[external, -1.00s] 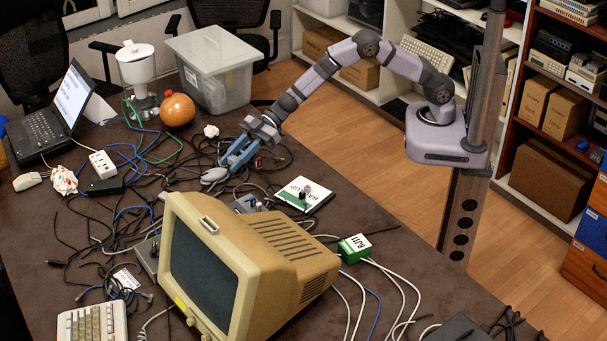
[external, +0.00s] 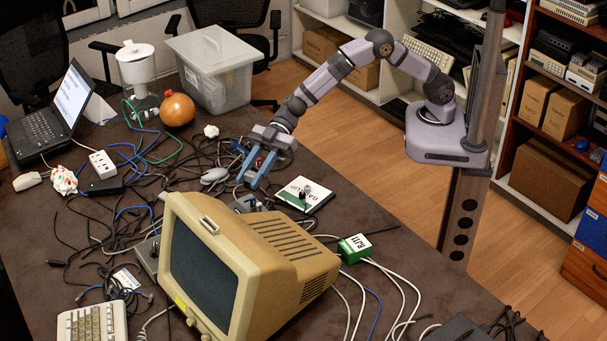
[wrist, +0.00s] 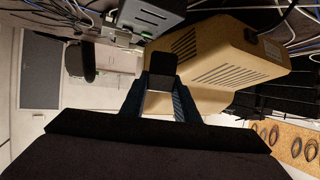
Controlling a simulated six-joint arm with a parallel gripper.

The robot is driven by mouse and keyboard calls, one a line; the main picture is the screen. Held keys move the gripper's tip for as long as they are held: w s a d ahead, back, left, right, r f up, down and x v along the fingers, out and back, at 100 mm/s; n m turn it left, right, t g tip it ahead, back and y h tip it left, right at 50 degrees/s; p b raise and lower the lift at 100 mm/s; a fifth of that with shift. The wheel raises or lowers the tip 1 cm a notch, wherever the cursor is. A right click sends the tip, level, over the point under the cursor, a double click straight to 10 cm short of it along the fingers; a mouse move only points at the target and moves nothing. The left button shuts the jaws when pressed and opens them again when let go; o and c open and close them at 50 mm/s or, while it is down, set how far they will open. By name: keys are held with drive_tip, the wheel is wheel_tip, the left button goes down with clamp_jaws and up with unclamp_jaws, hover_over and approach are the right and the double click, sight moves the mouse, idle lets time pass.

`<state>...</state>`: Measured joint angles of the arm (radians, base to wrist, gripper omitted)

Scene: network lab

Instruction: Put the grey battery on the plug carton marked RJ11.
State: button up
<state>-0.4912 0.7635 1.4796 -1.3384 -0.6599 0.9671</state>
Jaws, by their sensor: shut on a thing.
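My gripper (external: 248,182) has blue fingers pointing down over the cluttered table, behind the beige monitor. In the wrist view my gripper (wrist: 162,85) is closed on a dark grey block (wrist: 162,64), which I take to be the grey battery. In the external view the block is too small to make out between the fingers. The plug carton marked RJ11 (external: 355,247) is a small green and white box at the monitor's right rear corner, well to the right of my gripper.
A beige monitor (external: 245,262) stands at front centre; it also shows in the wrist view (wrist: 215,50). A white-topped BACKUP box (external: 318,190) with a small dark item on it lies between my gripper and the carton. Loose cables cover the table's left; white cables run beside the carton.

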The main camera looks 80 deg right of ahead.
drive_tip(key=s+a+n+g, duration=0.1)
drive_tip(key=s+a, duration=0.1)
drive_tip(key=s, duration=0.1)
drive_tip(key=s+a+r+g, duration=0.1)
drive_tip(key=s+a, duration=0.2)
drive_tip(key=s, duration=0.1)
drive_tip(key=s+a+r+n, duration=0.1)
drive_tip(key=s+a, duration=0.2)
drive_tip(key=shift+s+r+n+g+y, duration=0.15)
drive_tip(key=shift+s+n+g+y, duration=0.15)
drive_tip(key=shift+g+y, duration=0.1)
drive_tip(key=s+a+n+g, duration=0.2)
drive_tip(key=s, duration=0.5)
drive_tip(key=n+g, duration=0.4)
drive_tip(key=g, duration=0.2)
hover_over(355, 244)
drive_tip(key=f, duration=0.1)
drive_tip(key=shift+t+h, duration=0.4)
drive_tip(key=shift+f, duration=5.2)
drive_tip(key=shift+f, duration=0.1)
drive_tip(key=shift+f, duration=0.1)
drive_tip(key=o, duration=1.1)
